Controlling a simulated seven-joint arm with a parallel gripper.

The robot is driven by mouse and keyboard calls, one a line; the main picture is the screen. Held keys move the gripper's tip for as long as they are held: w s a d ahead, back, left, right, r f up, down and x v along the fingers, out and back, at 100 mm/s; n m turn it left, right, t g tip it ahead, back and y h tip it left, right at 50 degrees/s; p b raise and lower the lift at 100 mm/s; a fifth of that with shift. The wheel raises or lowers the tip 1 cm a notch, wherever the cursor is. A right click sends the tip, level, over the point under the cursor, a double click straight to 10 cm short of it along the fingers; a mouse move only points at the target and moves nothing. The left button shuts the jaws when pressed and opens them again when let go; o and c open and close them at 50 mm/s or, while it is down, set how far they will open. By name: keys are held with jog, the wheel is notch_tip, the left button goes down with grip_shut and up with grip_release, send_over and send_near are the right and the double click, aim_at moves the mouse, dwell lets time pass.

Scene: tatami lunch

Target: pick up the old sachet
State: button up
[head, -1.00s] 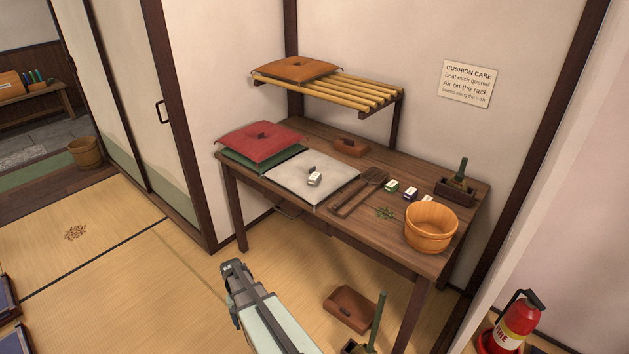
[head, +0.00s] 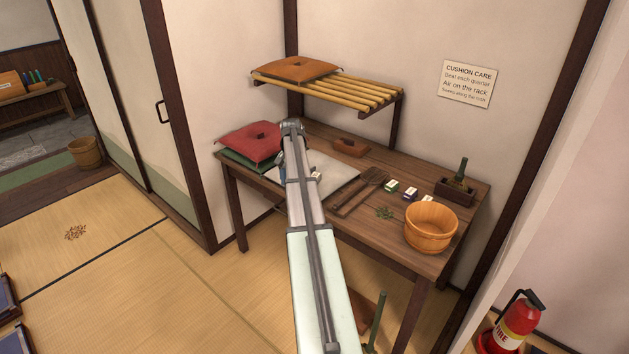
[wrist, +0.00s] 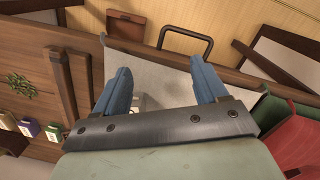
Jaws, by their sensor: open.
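A small pale sachet, which I take for the old one, lies on a flat light grey cushion cover (head: 339,176) on the wooden table. My gripper (wrist: 160,68) is open and empty above the grey cover. I cannot tell its exact height above the sachet.
Red (head: 250,142) and green cushions are stacked left of the cover. A wooden beater (head: 358,190), several small boxes (head: 391,187) and a wooden tub (head: 431,228) stand to its right. A slatted rack (head: 340,92) with an orange cushion hangs above the table's back.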

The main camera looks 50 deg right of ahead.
notch_tip(320, 180, up, 12)
jog(key=f+m, duration=0.1)
jog(key=m, duration=0.1)
send_over(315, 175)
jog(key=shift+t+h, duration=0.3)
jog(key=f, duration=1.3)
jog(key=shift+s+a+f, duration=0.1)
jog(key=shift+s+a, duration=0.05)
jog(key=shift+a, duration=0.15)
jog(key=shift+c, duration=0.4)
jog(key=c, duration=1)
jog(key=shift+c, duration=0.2)
